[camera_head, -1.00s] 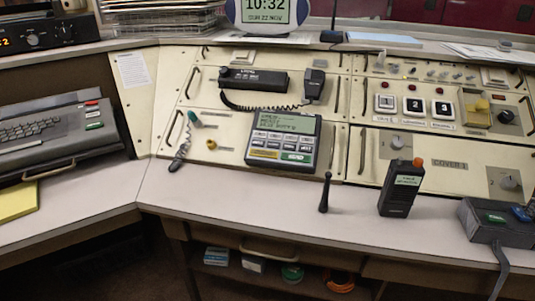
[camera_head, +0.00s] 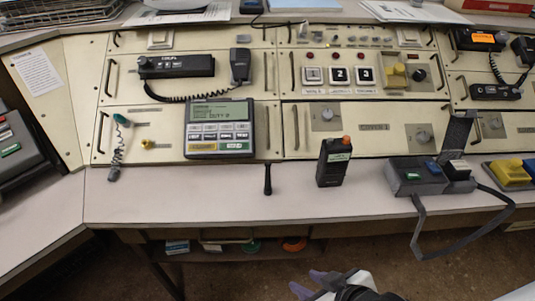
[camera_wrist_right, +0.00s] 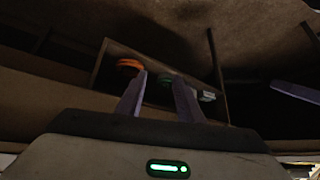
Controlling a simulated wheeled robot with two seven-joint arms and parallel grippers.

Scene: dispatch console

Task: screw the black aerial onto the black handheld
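The black aerial (camera_head: 267,180) stands upright on the light desk top, left of the handheld and apart from it. The black handheld (camera_head: 334,163) stands upright on the desk, with a small lit screen and an orange knob on top. My right gripper (camera_head: 303,280) is at the bottom of the head view, in front of the desk edge and below both objects. Its two purple fingers are apart and empty in the right wrist view (camera_wrist_right: 158,95). A purple finger-like piece (camera_wrist_right: 296,92) at that view's right edge looks like part of my left gripper; its opening cannot be told.
A grey box (camera_head: 415,178) with a looping dark strap stands right of the handheld. A terminal (camera_head: 219,128) leans on the panel behind the aerial. The desk top (camera_head: 200,195) left of the aerial is clear. An open shelf below holds an orange roll (camera_wrist_right: 130,65).

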